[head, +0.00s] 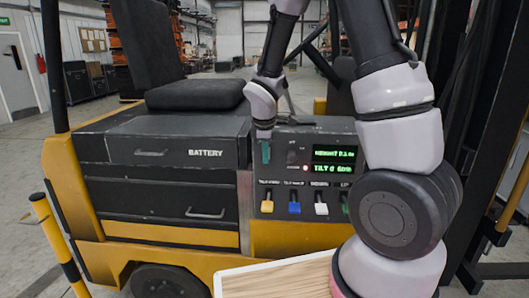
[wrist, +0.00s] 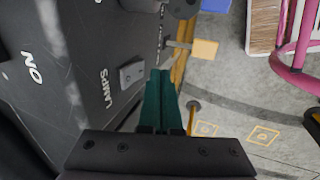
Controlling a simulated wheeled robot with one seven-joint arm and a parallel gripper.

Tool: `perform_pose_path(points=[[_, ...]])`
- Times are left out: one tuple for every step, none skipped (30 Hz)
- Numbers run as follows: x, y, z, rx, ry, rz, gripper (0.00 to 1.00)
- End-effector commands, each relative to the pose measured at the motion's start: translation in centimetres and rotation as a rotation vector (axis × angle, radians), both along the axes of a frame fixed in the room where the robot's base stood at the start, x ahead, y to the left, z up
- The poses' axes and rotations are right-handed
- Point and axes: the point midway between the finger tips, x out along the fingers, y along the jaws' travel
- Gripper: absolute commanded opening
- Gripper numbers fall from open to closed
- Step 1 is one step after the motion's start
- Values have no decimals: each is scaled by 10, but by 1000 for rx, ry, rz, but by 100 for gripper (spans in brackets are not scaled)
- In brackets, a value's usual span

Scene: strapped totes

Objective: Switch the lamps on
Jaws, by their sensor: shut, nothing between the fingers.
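The lamps switch (wrist: 132,73) is a small grey rocker on the dark control panel (wrist: 95,90), beside the label LAMPS. The word ON is printed further left on the panel in the wrist view. My gripper (wrist: 161,73) has teal fingers closed together with nothing between them. Its fingertips are just right of the switch in the wrist view; I cannot tell whether they touch it. In the head view my gripper (head: 265,160) points down in front of the panel's upper left part (head: 290,137) and hides the switch.
Below the panel's green display (head: 334,161) stand levers with yellow (head: 267,206), blue (head: 294,207) and white (head: 321,208) knobs. The yellow knob (wrist: 205,48) is close to my fingers in the wrist view. A battery drawer (head: 165,150) is at left; a pale wooden board (head: 275,280) is in front.

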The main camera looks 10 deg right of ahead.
Motion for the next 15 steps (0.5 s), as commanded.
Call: perform_pose_path(points=[[5, -1, -1, 1, 0, -2, 0], [7, -2, -1, 1, 1, -1, 0], [9, -2, -1, 1, 1, 0, 0], [11, -3, -1, 1, 1, 0, 0], [12, -3, -2, 1, 0, 1, 0], [13, -3, -2, 1, 0, 1, 0], [13, -4, -2, 0, 0, 2, 0], [13, -4, -2, 0, 0, 2, 0], [13, -4, -2, 0, 0, 2, 0], [13, -4, -2, 0, 0, 2, 0], [13, -4, -1, 1, 1, 2, 0], [13, -4, -1, 0, 0, 2, 0], [13, -4, -1, 1, 1, 2, 0], [13, -4, -1, 1, 1, 2, 0], [13, -4, -1, 1, 1, 2, 0]])
